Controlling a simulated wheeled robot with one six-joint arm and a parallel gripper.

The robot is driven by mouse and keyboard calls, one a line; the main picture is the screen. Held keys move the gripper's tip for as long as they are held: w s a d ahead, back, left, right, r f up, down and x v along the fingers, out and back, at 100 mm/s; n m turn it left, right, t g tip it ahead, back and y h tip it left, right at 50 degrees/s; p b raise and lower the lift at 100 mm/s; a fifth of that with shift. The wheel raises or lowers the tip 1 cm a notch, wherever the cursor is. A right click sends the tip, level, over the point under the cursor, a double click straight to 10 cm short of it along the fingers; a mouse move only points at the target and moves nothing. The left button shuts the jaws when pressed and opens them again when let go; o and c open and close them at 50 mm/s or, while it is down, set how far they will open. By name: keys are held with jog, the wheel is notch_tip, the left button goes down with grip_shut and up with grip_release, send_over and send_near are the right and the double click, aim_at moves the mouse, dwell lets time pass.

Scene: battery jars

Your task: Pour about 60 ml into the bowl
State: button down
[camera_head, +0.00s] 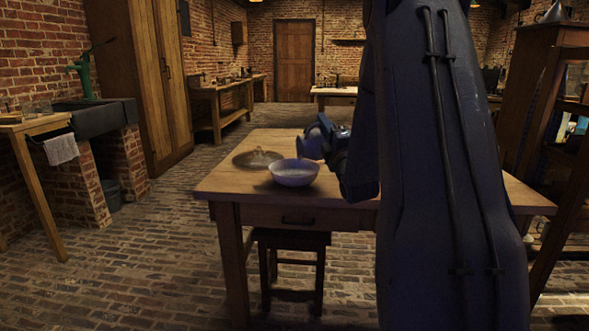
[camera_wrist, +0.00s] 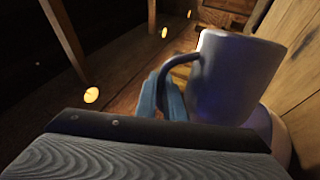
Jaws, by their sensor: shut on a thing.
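A pale purple-blue bowl (camera_head: 294,174) stands on the wooden table near its front left part. A purple-blue mug (camera_head: 313,145) is tilted to the left just above the right rim of the bowl. My gripper (camera_head: 328,137) is shut on the mug's handle, to the right of the bowl. In the wrist view the mug (camera_wrist: 240,78) fills the right side, its handle at the blue fingers of my gripper (camera_wrist: 168,97). Part of the bowl (camera_wrist: 278,135) shows below the mug there. I cannot see any liquid in the mug or a stream from it.
A round metal lid or plate (camera_head: 257,159) lies on the table (camera_head: 225,182) left of and behind the bowl. A dark stool (camera_head: 290,240) stands under the front edge. My arm hides the table's right part. The table's far left is clear.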

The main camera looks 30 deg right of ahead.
jog(key=shift+a+r+n, duration=0.15)
jog(key=shift+a+n, duration=0.05)
jog(key=shift+n, duration=0.1)
dwell(0.7)
jog(key=d+m, duration=0.1)
jog(key=d+m+h+p, duration=0.1)
jog(key=d+m, duration=0.1)
jog(key=s+d+m+h+p, duration=0.1)
jog(key=m, duration=0.1)
jog(key=shift+s+d+f, duration=0.1)
jog(key=shift+d+f, duration=0.15)
jog(key=shift+f, duration=0.15)
jog(key=shift+d+f+m+h, duration=0.15)
jog(key=shift+f+m+h, duration=0.15)
jog(key=shift+h, duration=0.1)
jog(key=shift+d+f+m+g+p, duration=0.15)
jog(key=shift+d+m+g+p, duration=0.25)
jog(key=shift+d, duration=0.1)
jog(key=shift+s+d+r+m+h+p, duration=0.15)
jog(key=shift+d+m+h+p, duration=0.15)
jog(key=shift+m, duration=0.3)
jog(key=shift+w+d+r+m+h+p, duration=0.1)
jog(key=shift+d+r+m+h, duration=0.1)
jog(key=shift+d+m, duration=0.3)
jog(key=shift+g, duration=0.3)
jog(key=shift+f+m, duration=0.2)
jog(key=shift+m, duration=0.2)
